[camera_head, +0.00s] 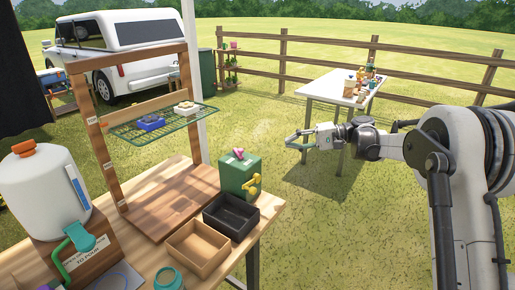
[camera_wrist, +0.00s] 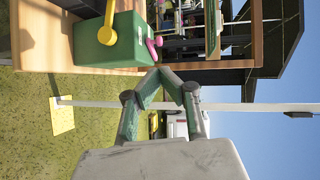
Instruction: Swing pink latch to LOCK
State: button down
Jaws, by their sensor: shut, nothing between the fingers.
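The pink latch (camera_head: 238,153) sits on top of a green box (camera_head: 240,178) at the right back of the wooden bench. A yellow handle (camera_head: 254,186) is on the side of the box. The wrist view is turned sideways and shows the pink latch (camera_wrist: 154,46), the green box (camera_wrist: 128,47) and the yellow handle (camera_wrist: 107,26). My gripper (camera_head: 288,142) is in the air to the right of the box, apart from it. In the wrist view its fingers (camera_wrist: 168,76) meet at the tips, shut and empty. Any LOCK marking cannot be made out.
A black tray (camera_head: 211,225) and a tan wooden tray (camera_head: 170,239) stand in front of the box. A wooden frame (camera_head: 187,70) with a green wire rack (camera_head: 178,121) rises behind. A white table (camera_head: 325,88) stands farther back. Open air lies between gripper and box.

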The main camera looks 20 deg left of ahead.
jog(key=x, duration=1.3)
jog(key=shift+s+a+b, duration=0.1)
jog(key=shift+a+b, duration=0.3)
jog(key=shift+d, duration=0.15)
